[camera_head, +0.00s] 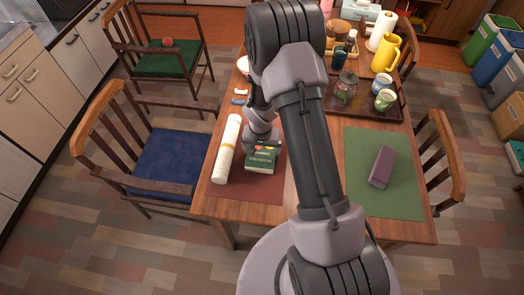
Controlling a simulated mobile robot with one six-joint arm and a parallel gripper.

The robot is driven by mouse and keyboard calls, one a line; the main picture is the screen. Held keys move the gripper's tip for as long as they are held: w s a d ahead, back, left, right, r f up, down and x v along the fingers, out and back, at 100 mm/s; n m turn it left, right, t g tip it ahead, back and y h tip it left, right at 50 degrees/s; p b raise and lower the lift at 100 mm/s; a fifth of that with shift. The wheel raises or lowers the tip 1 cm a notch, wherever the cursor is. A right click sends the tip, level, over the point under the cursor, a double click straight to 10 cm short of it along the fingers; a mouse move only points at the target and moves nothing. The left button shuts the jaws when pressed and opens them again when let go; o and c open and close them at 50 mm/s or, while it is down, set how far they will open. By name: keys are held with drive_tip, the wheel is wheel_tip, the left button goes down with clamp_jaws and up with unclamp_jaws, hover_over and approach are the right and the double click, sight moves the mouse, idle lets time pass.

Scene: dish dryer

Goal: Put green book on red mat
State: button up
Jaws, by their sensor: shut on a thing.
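The green book (262,159) is at the left part of the wooden table, over the red mat (270,190). Its cover shows pale lettering and a small coloured picture. My gripper (262,143) is at the book's far edge and is shut on it; the fingertips are small and partly hidden. Whether the book rests on the mat or is held just above it, I cannot tell. My arm hides the right part of the red mat.
A rolled cream mat (227,149) lies left of the book. A green mat (370,195) with a purple book (382,167) is at the right. A dark tray (395,112) with cups and a glass jar (346,86) stands behind. Chairs surround the table.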

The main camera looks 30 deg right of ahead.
drive_tip(key=shift+f, duration=0.1)
drive_tip(key=o, duration=1.3)
wheel_tip(320, 180, up, 12)
drive_tip(key=s+p, duration=0.1)
drive_tip(key=p, duration=0.4)
wheel_tip(320, 180, up, 8)
hover_over(261, 153)
drive_tip(key=a, duration=0.1)
drive_tip(key=s+a+r+t, duration=0.1)
drive_tip(key=s+a+r, duration=0.15)
drive_tip(key=r, duration=0.45)
drive_tip(key=s+a+r+t, duration=0.1)
drive_tip(key=s+a+r, duration=0.1)
drive_tip(key=s+r, duration=0.3)
drive_tip(key=s+a+r+n+t+y, duration=0.2)
drive_tip(key=s+a+r+y, duration=0.1)
drive_tip(key=s+a+r, duration=0.4)
drive_tip(key=s+r, duration=0.3)
drive_tip(key=s, duration=0.2)
drive_tip(key=shift+s+r, duration=0.15)
drive_tip(key=shift+s, duration=0.1)
